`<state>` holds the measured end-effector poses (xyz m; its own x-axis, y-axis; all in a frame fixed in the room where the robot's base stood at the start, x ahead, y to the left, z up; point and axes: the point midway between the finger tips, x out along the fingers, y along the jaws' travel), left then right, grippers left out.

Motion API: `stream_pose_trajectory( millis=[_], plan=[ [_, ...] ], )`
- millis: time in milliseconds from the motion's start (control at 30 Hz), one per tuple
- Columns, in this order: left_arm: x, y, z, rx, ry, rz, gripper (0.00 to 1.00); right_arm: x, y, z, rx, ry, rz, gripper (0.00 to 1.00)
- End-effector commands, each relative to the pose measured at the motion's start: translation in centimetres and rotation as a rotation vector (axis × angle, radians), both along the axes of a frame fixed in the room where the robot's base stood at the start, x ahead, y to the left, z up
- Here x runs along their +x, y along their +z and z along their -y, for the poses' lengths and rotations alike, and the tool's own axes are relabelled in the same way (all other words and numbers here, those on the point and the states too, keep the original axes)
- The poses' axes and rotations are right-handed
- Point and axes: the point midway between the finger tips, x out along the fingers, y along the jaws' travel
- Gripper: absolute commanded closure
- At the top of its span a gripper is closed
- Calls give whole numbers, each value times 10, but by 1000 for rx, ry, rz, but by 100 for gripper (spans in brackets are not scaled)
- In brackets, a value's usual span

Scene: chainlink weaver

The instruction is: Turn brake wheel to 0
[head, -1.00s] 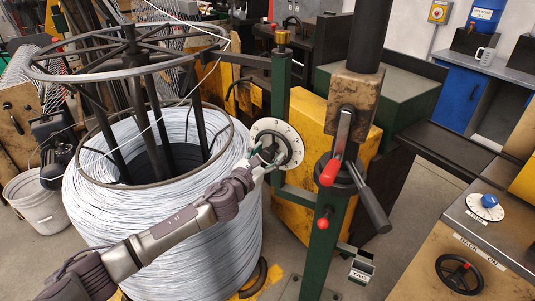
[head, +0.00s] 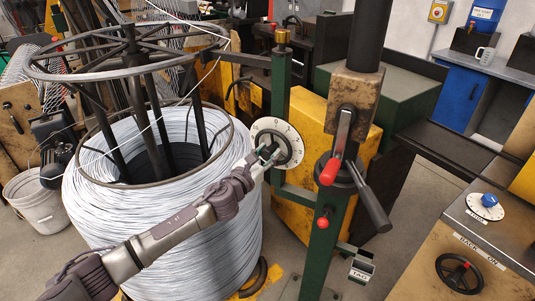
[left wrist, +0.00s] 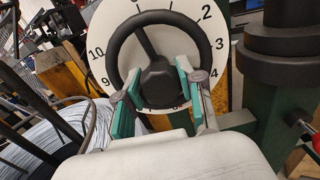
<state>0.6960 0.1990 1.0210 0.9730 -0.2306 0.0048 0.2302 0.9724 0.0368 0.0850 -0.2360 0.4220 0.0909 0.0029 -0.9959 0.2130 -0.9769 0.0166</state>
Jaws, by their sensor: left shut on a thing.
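The brake wheel (left wrist: 191,35) is a black ring with a dark hub and one visible spoke pointing up and slightly left. It sits in front of a round white number dial (left wrist: 97,35), on which 2, 3, 9 and 10 are readable. The top of the dial is cut off, so the 0 is not visible.
A large coil of silver wire (head: 220,240) stands just left of the dial. A green post (head: 325,240) with a red-tipped lever (head: 330,172) rises to its right. A control console (head: 450,250) with a blue knob (head: 489,200) stands at right.

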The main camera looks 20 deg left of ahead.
Motion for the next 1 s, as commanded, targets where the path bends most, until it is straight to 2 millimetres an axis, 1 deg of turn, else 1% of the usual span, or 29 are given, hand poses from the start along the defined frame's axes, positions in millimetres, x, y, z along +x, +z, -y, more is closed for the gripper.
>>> stream_pose_trajectory(
  millis=[1000],
  plan=[
    [0, -2, 0, -925, 0, -183, 97, -1, -3, 0, 1, 0, 0, 60]
  ],
)
